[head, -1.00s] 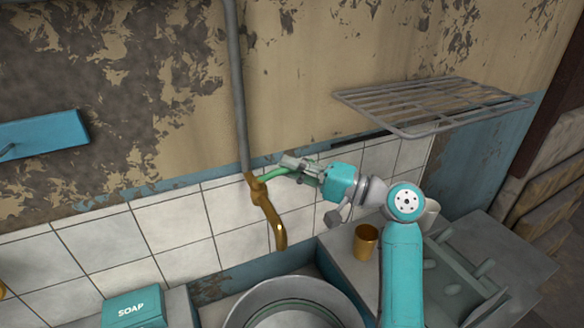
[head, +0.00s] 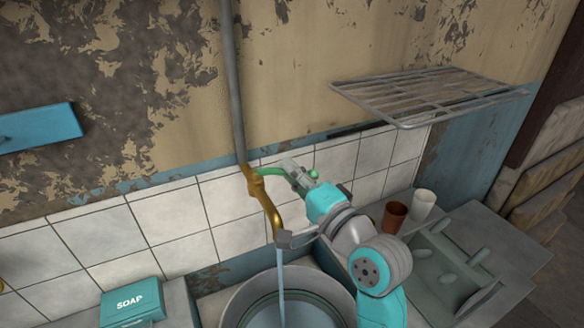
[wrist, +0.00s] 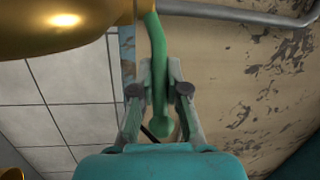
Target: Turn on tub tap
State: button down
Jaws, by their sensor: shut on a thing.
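The brass tap (head: 263,196) hangs on the wall at the end of a grey pipe, and a stream of water (head: 282,290) runs from its spout into the round metal tub (head: 236,304) below. Its green handle (head: 270,171) sticks out to the right. My gripper (head: 291,169) is at the handle's outer end. In the wrist view, the green handle (wrist: 157,55) runs between the two fingers of my gripper (wrist: 160,92), which are shut on it. The brass tap body (wrist: 65,25) fills the upper left there.
A soap box (head: 132,302) stands left of the tub. A brown cup (head: 395,217) and a white cup (head: 423,204) stand on the counter at right, beside a dish rack (head: 450,262). A wire shelf (head: 430,95) juts from the wall above.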

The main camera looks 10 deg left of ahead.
jog(key=shift+s+a+m+t+h, duration=0.1)
jog(key=shift+s+m+t+h, duration=0.4)
jog(key=shift+m+t+h, duration=0.3)
jog(key=shift+h, duration=0.3)
jog(key=c, duration=1.2)
grip_release()
jog(key=shift+o, duration=0.2)
jog(key=shift+s, duration=0.1)
jog(key=v, duration=1.2)
